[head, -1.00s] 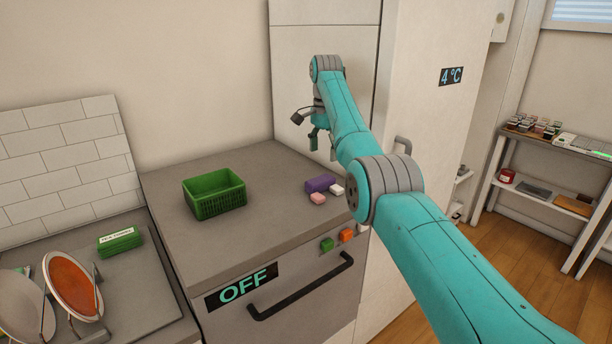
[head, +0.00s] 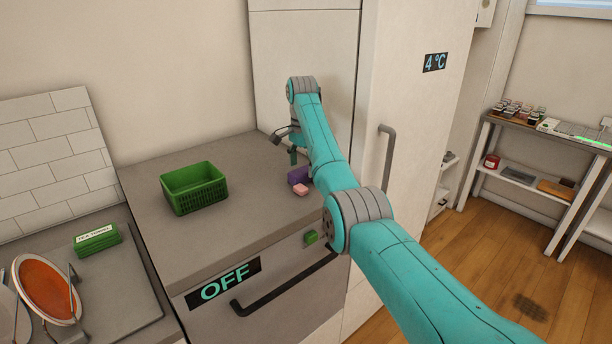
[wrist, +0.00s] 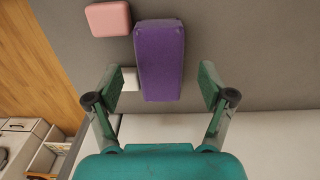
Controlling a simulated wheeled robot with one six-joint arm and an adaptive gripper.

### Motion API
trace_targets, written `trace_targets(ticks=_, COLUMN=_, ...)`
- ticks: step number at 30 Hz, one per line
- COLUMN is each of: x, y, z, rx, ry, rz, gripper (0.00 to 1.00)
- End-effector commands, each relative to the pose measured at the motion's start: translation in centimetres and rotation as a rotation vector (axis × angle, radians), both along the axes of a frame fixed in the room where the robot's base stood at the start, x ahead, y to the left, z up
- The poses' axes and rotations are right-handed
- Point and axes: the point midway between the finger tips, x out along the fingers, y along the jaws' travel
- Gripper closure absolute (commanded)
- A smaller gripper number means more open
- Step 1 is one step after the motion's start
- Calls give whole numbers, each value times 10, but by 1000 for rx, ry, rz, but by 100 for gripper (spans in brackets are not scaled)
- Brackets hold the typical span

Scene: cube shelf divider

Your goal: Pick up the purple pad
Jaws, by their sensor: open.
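The purple pad (wrist: 159,58) is an oblong block lying on the grey counter. In the wrist view it sits between and ahead of the fingertips of my gripper (wrist: 154,85), its near end reaching between them. My gripper is open, with a finger on each side and gaps to the pad. In the head view the purple pad (head: 299,176) shows at the counter's right, partly hidden by my arm, with my gripper (head: 297,157) just above it.
A pink block (wrist: 108,18) lies left of the pad, and a small white block (wrist: 130,79) is beside it, near the left finger. A green basket (head: 194,188) stands on the counter to the left. A tall cabinet wall (head: 300,70) rises behind my gripper.

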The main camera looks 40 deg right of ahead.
Motion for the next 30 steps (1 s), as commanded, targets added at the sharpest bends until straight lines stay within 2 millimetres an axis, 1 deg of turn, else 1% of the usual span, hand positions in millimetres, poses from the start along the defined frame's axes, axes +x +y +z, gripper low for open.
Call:
trace_targets(ticks=1, x=-1, y=2, z=-8, rx=0, ry=1, rz=0, gripper=19)
trace_targets(ticks=6, x=-2, y=6, z=-20, rx=0, ry=0, rz=-3, gripper=19)
trace_targets(ticks=14, x=-2, y=6, z=-21, rx=0, ry=-1, rz=-3, gripper=19)
trace_targets(ticks=15, x=-2, y=6, z=-21, rx=0, ry=-1, rz=-3, gripper=29)
trace_targets(ticks=17, x=-2, y=6, z=-21, rx=0, ry=-1, rz=-3, gripper=44)
trace_targets(ticks=18, x=-2, y=6, z=-21, rx=0, ry=-1, rz=-3, gripper=54)
trace_targets(ticks=20, x=-2, y=6, z=-21, rx=0, ry=-1, rz=-3, gripper=69)
trace_targets(ticks=21, x=-2, y=6, z=-21, rx=0, ry=-1, rz=-3, gripper=78)
trace_targets(ticks=30, x=-2, y=6, z=-21, rx=0, ry=0, rz=-3, gripper=78)
